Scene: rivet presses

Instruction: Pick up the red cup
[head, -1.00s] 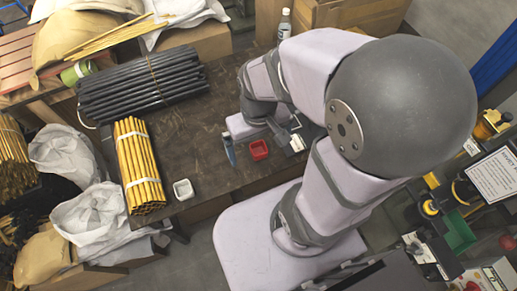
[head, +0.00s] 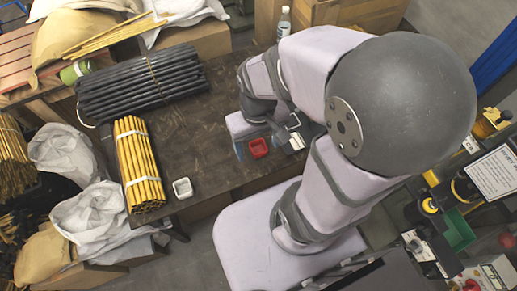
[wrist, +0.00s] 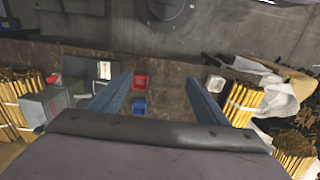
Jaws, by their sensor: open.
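The red cup (head: 259,147) stands upright on the dark brown table in the head view, close beside my gripper. In the wrist view the red cup (wrist: 141,81) lies beyond and between my two blue-grey fingers, nearer the left one. A blue cup (wrist: 139,104) shows just below it in the wrist view; my gripper seems to hide it in the head view. My gripper (wrist: 159,77) is open with nothing between its fingers. In the head view one finger hangs just left of the red cup; whether they touch is unclear.
A white cup (head: 183,188) stands apart at the table's front edge. A bundle of yellow rods (head: 139,165) and a stack of black rods (head: 143,86) lie to the left. A bottle (head: 284,22) stands at the back.

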